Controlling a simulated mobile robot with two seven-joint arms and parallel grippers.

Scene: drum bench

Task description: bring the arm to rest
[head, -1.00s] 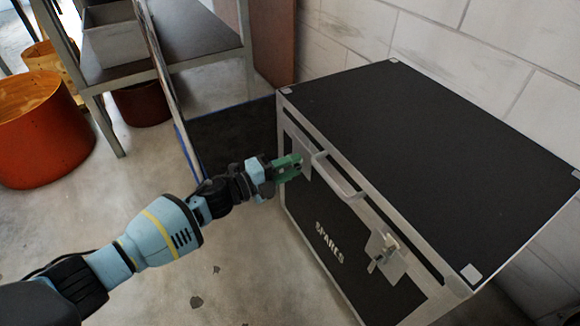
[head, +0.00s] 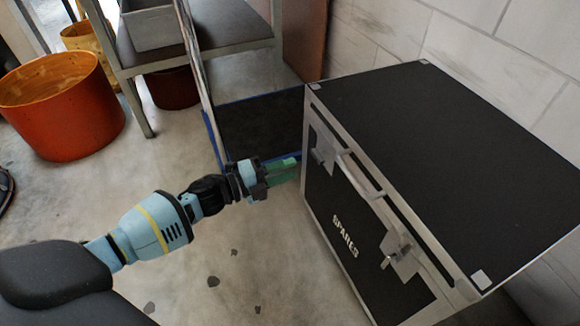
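My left arm comes in from the lower left. Its gripper (head: 286,170), with green fingers, is just left of the front of a black case (head: 440,150) with metal edges, lettered SPARES. The fingers hold nothing that I can see, and I cannot tell whether they are apart or together. They are clear of the case's left latch (head: 322,150) and its handle (head: 358,178). The right latch (head: 398,252) is on the same front face. The case lid is down. My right gripper is not in view.
A dark panel with blue edging (head: 255,135) stands behind the gripper, next to the case. A metal shelf (head: 195,40) with a grey bin (head: 152,27) is at the back. An orange drum shell (head: 62,105) stands at left. The floor (head: 220,280) in front is open.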

